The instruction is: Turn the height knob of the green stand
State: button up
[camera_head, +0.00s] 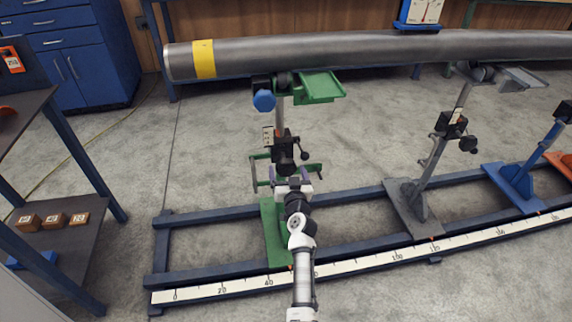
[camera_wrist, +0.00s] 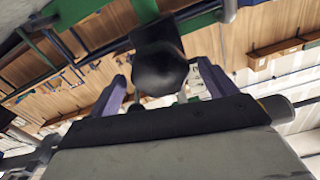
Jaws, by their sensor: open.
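The green stand (camera_head: 277,235) stands on the blue rail frame, with a green head (camera_head: 320,87) under the pipe's left end. A dark clamp block (camera_head: 282,150) sits on its post, with a small black knob (camera_head: 304,155) at its right. A blue knob (camera_head: 264,100) is near the head. My gripper (camera_head: 289,173) is just in front of the clamp block. In the wrist view, a large black knob (camera_wrist: 160,72) lies between the spread purple fingers. My gripper is open; finger contact with the knob cannot be told. My gripper hides part of the stand's lower post.
The grey pipe (camera_head: 350,54) with a yellow band spans the top. A grey stand (camera_head: 414,205) and a blue stand (camera_head: 515,185) are farther right on the rails. A white scale (camera_head: 350,264) runs along the front. A dark shelf (camera_head: 70,225) is at left.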

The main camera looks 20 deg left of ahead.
aim_at(287, 170)
jog(key=shift+x, duration=1.6)
jog(key=shift+s, duration=0.1)
jog(key=c, duration=1)
jog(key=shift+m, duration=0.4)
